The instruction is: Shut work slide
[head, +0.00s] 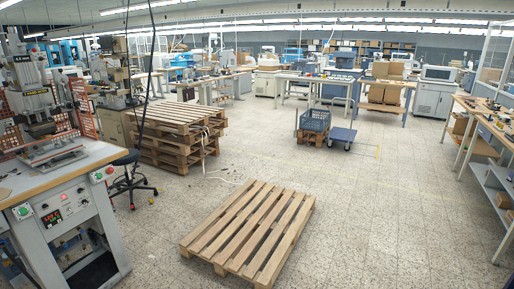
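A foil stamping machine (35,95) stands at the left edge on a grey bench with a wooden top (85,165). Its work slide (54,152), a flat metal plate, sits low in front of the press column and seems to stick out toward the bench front. I cannot tell exactly how far out it is. The bench front has a red display (53,216), a green button (23,211) and red buttons. My gripper is not in view.
A wooden pallet (250,232) lies on the floor right of the bench. Stacked pallets (175,135) and a black stool (130,180) stand behind. A black cable hangs near the stool. A blue crate (315,120) and cart (342,137) are farther back.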

